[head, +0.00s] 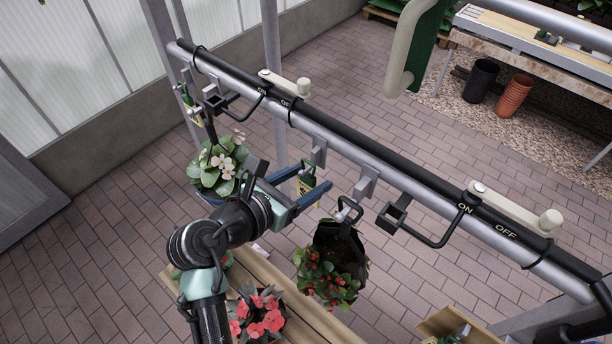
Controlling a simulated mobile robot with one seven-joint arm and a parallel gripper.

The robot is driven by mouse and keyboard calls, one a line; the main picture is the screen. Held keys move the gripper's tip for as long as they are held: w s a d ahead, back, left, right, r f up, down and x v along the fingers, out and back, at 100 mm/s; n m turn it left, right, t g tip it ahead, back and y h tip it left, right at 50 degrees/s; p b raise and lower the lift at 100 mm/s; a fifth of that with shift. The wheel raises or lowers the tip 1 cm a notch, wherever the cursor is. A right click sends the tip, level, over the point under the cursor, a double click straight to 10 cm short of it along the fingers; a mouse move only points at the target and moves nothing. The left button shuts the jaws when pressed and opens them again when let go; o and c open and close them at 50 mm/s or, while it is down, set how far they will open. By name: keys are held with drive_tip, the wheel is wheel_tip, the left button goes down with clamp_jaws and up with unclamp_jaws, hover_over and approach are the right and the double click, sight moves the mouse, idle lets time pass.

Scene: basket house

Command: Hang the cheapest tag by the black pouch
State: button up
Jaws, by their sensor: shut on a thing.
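The black pouch (352,240) hangs from a hook under the rail, with red-flowered plants spilling from its open top. My gripper (316,175) is just left of and above the pouch, under a bracket on the rail. Its dark blue jaws are shut on a small yellow-green tag (307,184), which is partly hidden between them. The tag is near the bracket (319,152); I cannot tell whether it touches it. Another yellowish tag (194,118) hangs farther left on the rail. The prices are too small to read.
The black-and-grey rail (390,168) crosses the view, with ON/OFF levers (518,208) and square-ended black arms. A white-flowered blue pot (210,194) hangs at left. A wooden bench (318,318) with red flowers (258,318) lies below.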

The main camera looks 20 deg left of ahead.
drive_tip(key=shift+f+p, duration=0.15)
drive_tip(key=shift+p, duration=0.15)
idle(0.4)
drive_tip(key=shift+w+f, duration=0.1)
drive_tip(key=shift+f, duration=0.25)
drive_tip(key=o, duration=1.1)
drive_tip(key=shift+c, duration=0.2)
drive_tip(key=b+v, duration=0.3)
drive_tip(key=v, duration=1)
drive_tip(key=shift+d, duration=0.1)
